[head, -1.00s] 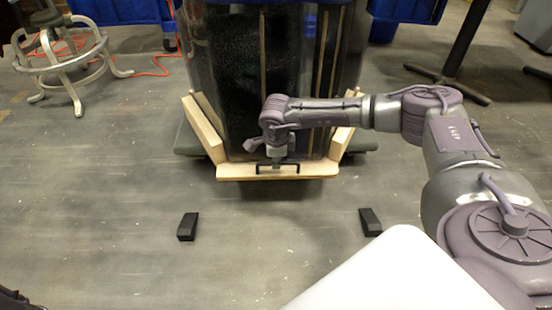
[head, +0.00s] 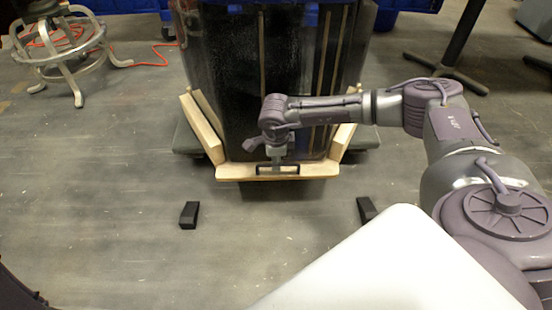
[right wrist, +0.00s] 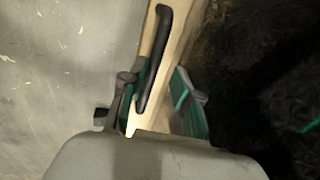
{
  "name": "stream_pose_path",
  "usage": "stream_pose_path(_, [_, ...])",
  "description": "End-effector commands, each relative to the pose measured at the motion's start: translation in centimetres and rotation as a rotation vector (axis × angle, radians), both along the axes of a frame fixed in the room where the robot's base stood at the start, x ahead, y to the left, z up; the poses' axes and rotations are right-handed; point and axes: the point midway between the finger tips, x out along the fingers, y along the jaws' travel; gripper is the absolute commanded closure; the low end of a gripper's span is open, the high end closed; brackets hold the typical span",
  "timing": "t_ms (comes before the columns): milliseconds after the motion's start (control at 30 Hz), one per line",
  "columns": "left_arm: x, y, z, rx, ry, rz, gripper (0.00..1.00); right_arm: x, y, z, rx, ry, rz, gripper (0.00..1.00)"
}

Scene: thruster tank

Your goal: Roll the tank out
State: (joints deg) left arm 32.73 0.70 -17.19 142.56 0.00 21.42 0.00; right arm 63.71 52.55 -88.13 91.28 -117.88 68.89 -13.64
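The tank (head: 232,90) is a large dark, glossy cylinder. It stands upright in a pale wooden cradle (head: 205,128) on a dark base. A black bar handle (head: 292,169) is on the cradle's front board (head: 320,171). My right gripper (head: 277,165) is at this handle, at the front of the cradle. In the right wrist view, its green-padded fingers (right wrist: 160,100) stand apart on either side of the black handle (right wrist: 155,55). The left finger is close to the bar, and a gap shows before the right finger. My left gripper is not in view.
Two black wedges, left (head: 189,215) and right (head: 367,209), lie on the floor in front of the tank. A round metal stool (head: 62,45) stands at the back left near an orange cord (head: 150,58). A black table base (head: 450,78) stands right. The floor between the wedges is clear.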

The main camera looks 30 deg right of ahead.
Motion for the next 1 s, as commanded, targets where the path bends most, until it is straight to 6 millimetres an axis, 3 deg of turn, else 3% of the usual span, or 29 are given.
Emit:
stream_pose_path(100, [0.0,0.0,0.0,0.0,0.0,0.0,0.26,0.5,-0.4,1.4,-0.006,-0.02,-0.008,0.63])
stream_pose_path(500, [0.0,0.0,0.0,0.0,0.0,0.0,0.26,-1.1,0.7,7.0,-0.002,-0.007,-0.002,0.63])
stream_pose_path(1000, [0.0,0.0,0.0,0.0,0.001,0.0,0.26,-1.5,1.0,8.0,0.0,0.0,0.001,0.63])
